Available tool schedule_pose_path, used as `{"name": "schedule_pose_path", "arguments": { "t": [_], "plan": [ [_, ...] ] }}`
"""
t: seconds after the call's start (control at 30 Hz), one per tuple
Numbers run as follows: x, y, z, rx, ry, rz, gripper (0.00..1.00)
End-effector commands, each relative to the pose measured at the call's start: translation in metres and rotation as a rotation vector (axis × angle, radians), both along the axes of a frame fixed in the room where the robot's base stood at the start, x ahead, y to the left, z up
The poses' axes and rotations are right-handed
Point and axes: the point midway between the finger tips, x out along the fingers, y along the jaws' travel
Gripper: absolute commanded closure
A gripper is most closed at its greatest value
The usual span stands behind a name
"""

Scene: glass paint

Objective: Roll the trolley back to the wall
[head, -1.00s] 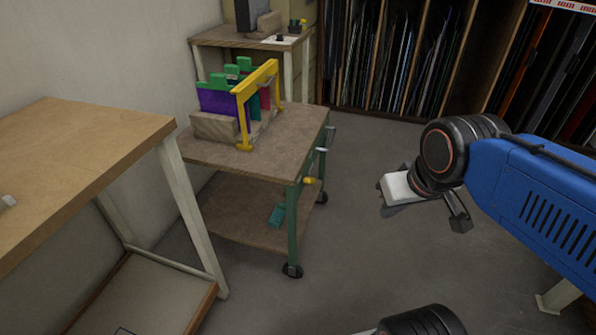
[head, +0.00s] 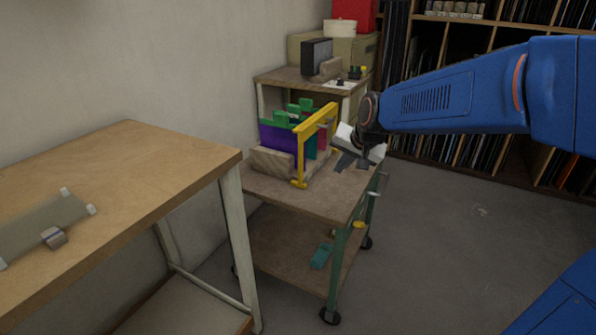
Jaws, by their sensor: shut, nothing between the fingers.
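The trolley (head: 322,206) has a brown top, green legs, a lower shelf (head: 270,240) and dark castors. It stands between the workbench and the back table, close to the left wall. A rail handle (head: 379,186) is on its right end, with a yellow piece (head: 358,224) below. The top carries a wood block, purple and green panels (head: 278,136) and a yellow clamp frame (head: 304,150). My gripper (head: 350,161) is at the far right of the trolley top, beside the clamp. It looks shut and empty. Whether it touches the trolley is unclear.
A wooden workbench (head: 110,165) with a grey sheet fills the left. A back table (head: 280,76) holds a black box and small items. Shelves of glass sheets (head: 480,150) line the back right. The floor (head: 450,230) to the right is clear.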

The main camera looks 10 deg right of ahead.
Motion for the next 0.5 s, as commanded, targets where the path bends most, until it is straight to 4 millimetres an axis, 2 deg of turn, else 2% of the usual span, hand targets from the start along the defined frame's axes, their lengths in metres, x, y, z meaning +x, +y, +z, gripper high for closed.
{"name": "schedule_pose_path", "arguments": {
  "t": [0.03,0.1,0.2,0.37,0.5],
  "plan": [
    [0.013,0.004,-0.003,0.012,-0.002,-0.012,1.00],
    [0.027,0.008,-0.005,0.030,-0.007,-0.030,1.00],
    [0.039,0.011,-0.007,0.044,-0.013,-0.045,1.00],
    [0.047,0.013,-0.012,0.052,-0.014,-0.054,1.00],
    [0.055,0.015,-0.024,0.052,-0.012,-0.053,1.00]
  ]
}}
